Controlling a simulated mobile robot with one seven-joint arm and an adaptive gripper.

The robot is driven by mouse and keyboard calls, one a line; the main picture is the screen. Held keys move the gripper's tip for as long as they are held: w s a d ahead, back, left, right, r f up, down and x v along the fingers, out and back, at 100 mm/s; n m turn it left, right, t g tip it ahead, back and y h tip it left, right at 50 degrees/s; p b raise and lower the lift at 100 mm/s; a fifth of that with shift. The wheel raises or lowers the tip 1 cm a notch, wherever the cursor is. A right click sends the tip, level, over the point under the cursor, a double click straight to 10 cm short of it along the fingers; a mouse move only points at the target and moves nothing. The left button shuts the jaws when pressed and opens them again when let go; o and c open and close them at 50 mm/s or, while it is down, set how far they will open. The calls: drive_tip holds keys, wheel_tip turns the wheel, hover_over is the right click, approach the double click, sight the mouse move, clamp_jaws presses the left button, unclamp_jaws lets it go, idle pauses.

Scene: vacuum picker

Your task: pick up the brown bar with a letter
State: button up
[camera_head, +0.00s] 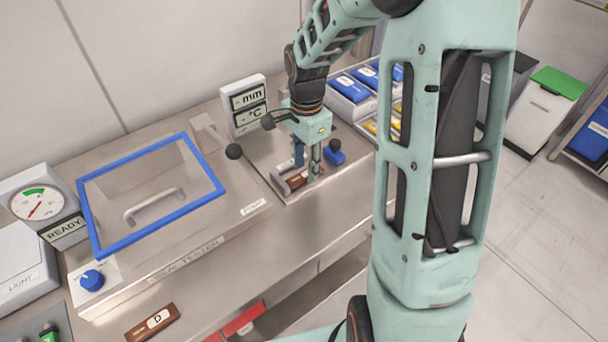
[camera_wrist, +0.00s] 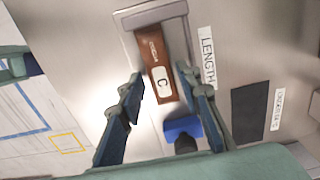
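A brown bar with a white label marked C (camera_wrist: 157,62) lies in a grey channel beside the LENGTH label. It also shows at the measuring station in the head view (camera_head: 297,181). My gripper (camera_wrist: 159,76) is open above this bar, one finger to each side of it. The fingers appear apart from the bar, and nothing is held. In the head view my gripper (camera_head: 314,168) points down at the station and partly hides the bar. A second brown bar, marked D (camera_head: 153,321), lies on the bench front at lower left, away from my gripper.
A blue block with a black knob (camera_head: 335,153) sits close beside my gripper. A mm/°C display (camera_head: 245,104) stands behind. The blue-framed clear lid (camera_head: 84,213) of the seal tester is to the left. Bins with blue packs (camera_head: 352,88) are behind right.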

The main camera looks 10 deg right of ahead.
drive_tip(key=shift+f, duration=0.6)
clamp_jaws()
drive_tip(key=shift+r, duration=0.15)
